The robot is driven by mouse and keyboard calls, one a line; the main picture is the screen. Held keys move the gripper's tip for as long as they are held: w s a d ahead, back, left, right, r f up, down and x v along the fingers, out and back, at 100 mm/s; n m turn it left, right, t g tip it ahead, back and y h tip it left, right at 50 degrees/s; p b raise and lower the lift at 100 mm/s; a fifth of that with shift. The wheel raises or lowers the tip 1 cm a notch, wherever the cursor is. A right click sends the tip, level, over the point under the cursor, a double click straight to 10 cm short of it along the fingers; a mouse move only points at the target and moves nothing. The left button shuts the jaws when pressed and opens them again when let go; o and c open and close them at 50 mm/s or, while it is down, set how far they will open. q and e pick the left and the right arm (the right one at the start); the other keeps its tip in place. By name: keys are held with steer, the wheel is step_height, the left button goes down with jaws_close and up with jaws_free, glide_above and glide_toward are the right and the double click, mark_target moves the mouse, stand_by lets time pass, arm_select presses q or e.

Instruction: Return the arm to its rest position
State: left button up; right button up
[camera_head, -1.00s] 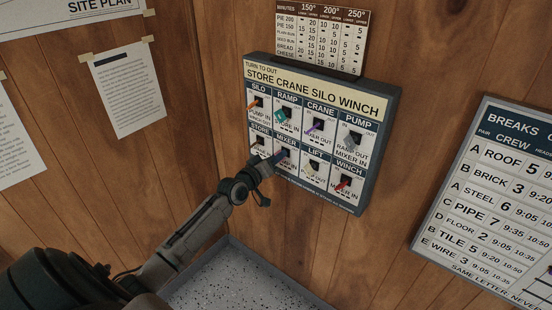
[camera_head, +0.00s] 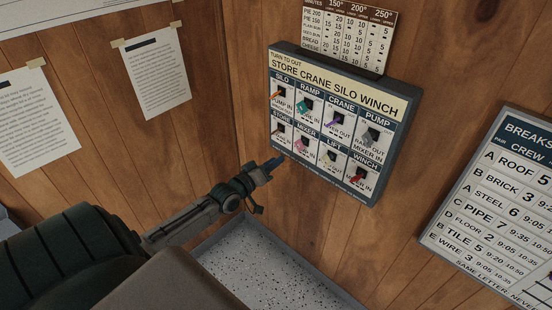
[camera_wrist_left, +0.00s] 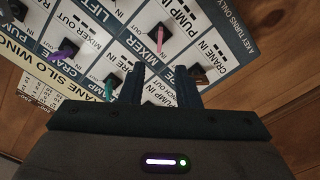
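My left gripper (camera_head: 274,164) is in front of the lower left part of the key switch panel (camera_head: 375,188), apart from it. In the left wrist view its two fingers (camera_wrist_left: 161,88) stand apart with a gap between them and hold nothing. The panel carries two rows of coloured keys in switches, with labels such as SILO, RAMP, CRANE and PUMP. The pink key (camera_wrist_left: 161,40) at MIXER is just beyond the fingers in the left wrist view. My right gripper is not in view.
A speckled tray-like surface (camera_head: 245,262) with a raised rim lies below the panel. A breaks board (camera_head: 490,185) hangs at the right. Taped papers (camera_head: 157,75) are on the wooden wall at the left. A printed chart (camera_head: 350,35) is above the panel.

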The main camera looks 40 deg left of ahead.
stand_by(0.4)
arm_select(q)
steer(key=s+f+m+g+y+b, duration=0.1)
steer(key=s+f+g+b, duration=0.15)
steer(key=s+f, duration=0.75)
steer(key=s+a+f+m+g+y+b, duration=0.1)
steer(key=f+g+b, duration=0.15)
steer(key=f, duration=1.55)
steer(key=s+f+m+g+y+b, duration=0.1)
steer(key=s+f+g, duration=0.35)
steer(key=f, duration=1.05)
steer(key=s+d+f+m+g+b, duration=0.1)
steer(key=s+d+f, duration=0.3)
steer(key=s+f, duration=0.4)
steer(key=s+d+f+m+g+b, duration=0.2)
steer(key=s+d+f+g, duration=0.2)
steer(key=s+f, duration=0.4)
steer(key=s+d+f+m+g+b, duration=0.1)
steer(key=s+d+f, duration=0.4)
steer(key=s, duration=1.3)
step_height(320, 180, down, 3)
steer(key=shift+s+d+f+m+g+h+b, duration=0.2)
steer(key=shift+d+m+g+h+b, duration=0.15)
steer(key=shift+g+b, duration=0.25)
